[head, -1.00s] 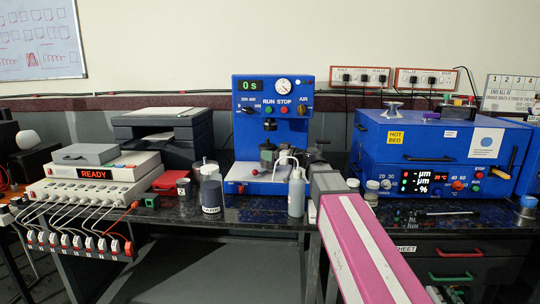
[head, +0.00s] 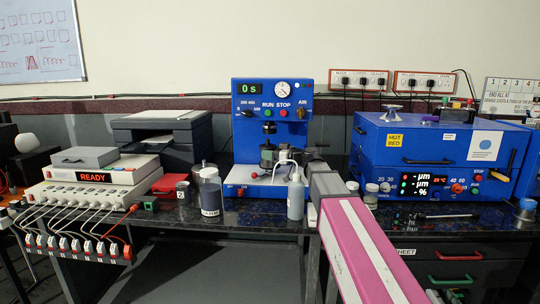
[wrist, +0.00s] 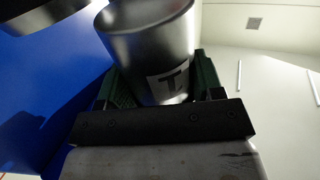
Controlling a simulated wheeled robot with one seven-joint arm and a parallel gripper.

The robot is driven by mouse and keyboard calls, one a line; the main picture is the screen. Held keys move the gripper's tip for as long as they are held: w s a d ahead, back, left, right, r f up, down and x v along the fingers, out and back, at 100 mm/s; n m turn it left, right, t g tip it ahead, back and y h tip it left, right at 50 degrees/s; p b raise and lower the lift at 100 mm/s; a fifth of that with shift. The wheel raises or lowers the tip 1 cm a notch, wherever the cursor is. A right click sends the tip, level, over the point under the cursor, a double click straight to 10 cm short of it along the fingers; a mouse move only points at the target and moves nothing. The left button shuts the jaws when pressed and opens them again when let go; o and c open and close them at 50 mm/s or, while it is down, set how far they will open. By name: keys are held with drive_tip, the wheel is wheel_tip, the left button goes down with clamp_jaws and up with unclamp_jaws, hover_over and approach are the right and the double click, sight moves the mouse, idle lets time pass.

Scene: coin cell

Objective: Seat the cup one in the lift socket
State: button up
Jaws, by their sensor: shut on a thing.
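Cup one (wrist: 150,35), a plain metal cup with a white label marked 1, fills the upper middle of the wrist view. My gripper (wrist: 163,85) is shut on it, with a green finger on each side. In the head view my gripper (head: 284,156) is at the front of the blue press-like machine (head: 272,98), below its dark plunger (head: 269,128). The cup appears small and partly covered there. The lift socket is not clearly visible; whether the cup touches it I cannot tell.
A white-capped wash bottle (head: 296,198) stands in front of the machine beside my arm. A dark-filled jar (head: 210,194) and a small can labelled 2 (head: 182,189) stand to the left. A blue hot-bed box (head: 430,150) occupies the right.

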drive_tip(key=shift+w+d, duration=0.1)
drive_tip(key=shift+w, duration=3.9)
drive_tip(key=shift+f, duration=0.65)
drive_tip(key=o, duration=1.2)
drive_tip(key=shift+f, duration=0.1)
drive_tip(key=v, duration=1.1)
